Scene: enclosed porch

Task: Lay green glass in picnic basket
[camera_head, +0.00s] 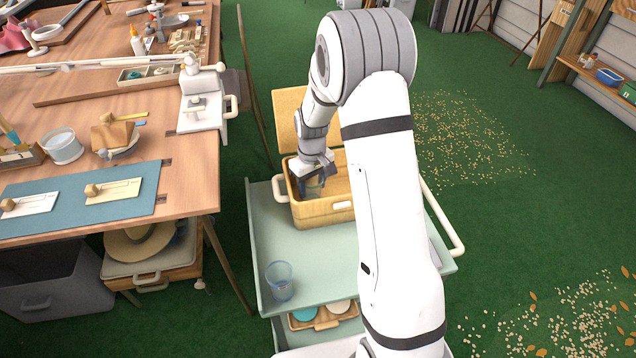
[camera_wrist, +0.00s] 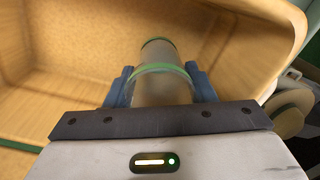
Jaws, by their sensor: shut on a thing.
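The picnic basket (camera_head: 334,212) is tan, with its lid raised at the back, and stands on the pale green cart. My gripper (camera_head: 313,183) reaches down into it at the left part. In the wrist view my gripper (camera_wrist: 161,92) is shut on the green glass (camera_wrist: 163,88), a clear, frosted-looking glass with green bands. The basket's inner wall and floor (camera_wrist: 100,60) surround it in that view. In the head view the green glass (camera_head: 314,189) shows only partly below the fingers. I cannot tell whether it touches the basket floor.
A blue-tinted glass (camera_head: 280,281) stands on the cart's top (camera_head: 325,268) at the front left. A cart handle (camera_head: 443,217) runs along the right. A wooden workbench (camera_head: 190,180) with tools and mats is to the left.

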